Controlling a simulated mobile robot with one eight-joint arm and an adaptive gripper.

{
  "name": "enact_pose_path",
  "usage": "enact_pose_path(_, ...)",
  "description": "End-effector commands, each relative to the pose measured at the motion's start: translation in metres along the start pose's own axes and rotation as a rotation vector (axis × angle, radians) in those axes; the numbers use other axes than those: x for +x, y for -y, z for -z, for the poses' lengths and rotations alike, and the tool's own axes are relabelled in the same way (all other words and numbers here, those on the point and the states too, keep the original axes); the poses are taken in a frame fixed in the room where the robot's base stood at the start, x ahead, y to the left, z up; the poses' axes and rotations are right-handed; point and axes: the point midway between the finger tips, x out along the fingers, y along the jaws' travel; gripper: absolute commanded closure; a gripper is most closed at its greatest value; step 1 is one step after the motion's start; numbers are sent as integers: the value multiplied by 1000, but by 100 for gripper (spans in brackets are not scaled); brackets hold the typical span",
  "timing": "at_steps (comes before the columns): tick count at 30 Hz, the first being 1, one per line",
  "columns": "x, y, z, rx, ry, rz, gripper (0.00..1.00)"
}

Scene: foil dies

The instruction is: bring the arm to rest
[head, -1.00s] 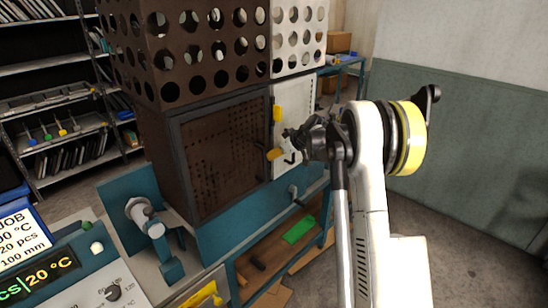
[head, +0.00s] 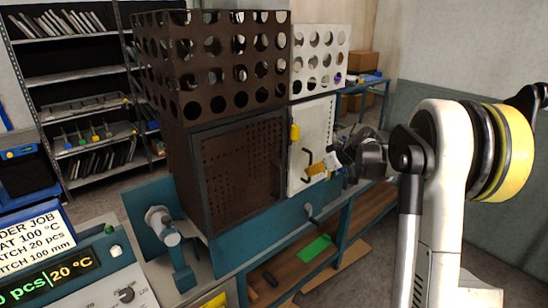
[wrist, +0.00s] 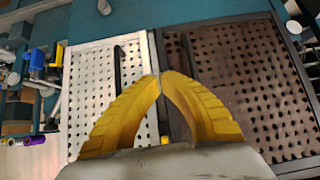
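My gripper (head: 318,168) is at the end of my arm, in front of the white perforated door (head: 311,140) of the machine in the head view. In the wrist view its two yellow fingers (wrist: 160,77) meet at the tips, with nothing seen between them. The wrist view looks at the white panel (wrist: 90,90) and the brown perforated panel (wrist: 225,70) behind the fingers. Whether the fingertips touch the door cannot be told.
A brown perforated cabinet (head: 235,180) stands on a teal bench (head: 262,237). A green piece (head: 315,247) lies on the lower shelf. A control panel (head: 75,275) is at the lower left, a rack (head: 85,75) behind. Open floor lies at the right.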

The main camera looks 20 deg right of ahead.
Motion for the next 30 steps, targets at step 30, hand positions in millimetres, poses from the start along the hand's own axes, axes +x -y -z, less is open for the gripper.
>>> enact_pose_path(30, -149, 330, -165, 255, 224, -213, 100)
